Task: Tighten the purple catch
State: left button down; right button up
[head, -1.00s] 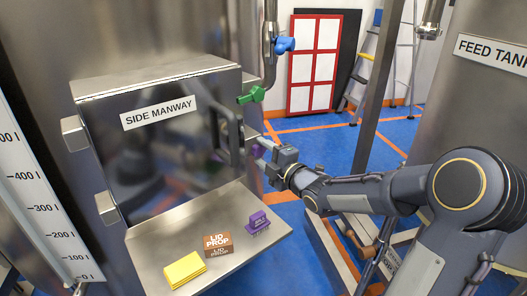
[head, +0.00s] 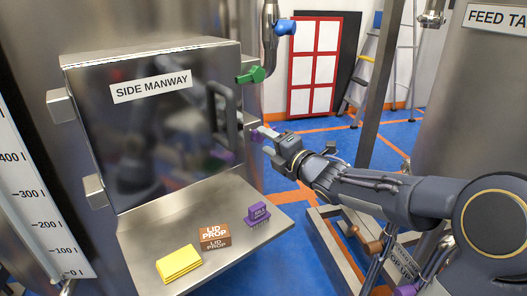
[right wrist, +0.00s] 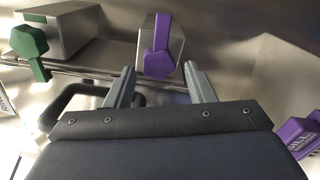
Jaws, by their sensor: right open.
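The purple catch (right wrist: 157,50) is a purple lever on a metal block at the edge of the side manway door (head: 165,130). In the head view only a bit of purple (head: 256,137) shows, by the right gripper's tips. My right gripper (right wrist: 161,84) is open and empty. Its two fingers point toward the catch, one to each side of the lever's lower end as seen in the right wrist view. I cannot tell whether they touch it. In the head view the right gripper (head: 268,135) is at the door's right edge, beside the black handle (head: 224,118). My left gripper is out of view.
A green catch (head: 251,75) sits above; it also shows in the right wrist view (right wrist: 31,48). A shelf (head: 215,260) below the door holds a yellow pad (head: 179,264), a brown lid prop (head: 215,237) and a purple labelled block (head: 258,213).

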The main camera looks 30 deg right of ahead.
jog(key=shift+r, duration=0.1)
jog(key=shift+w, duration=0.1)
jog(key=shift+w+a+b, duration=0.15)
jog(key=shift+w+b, duration=0.15)
jog(key=shift+w, duration=0.65)
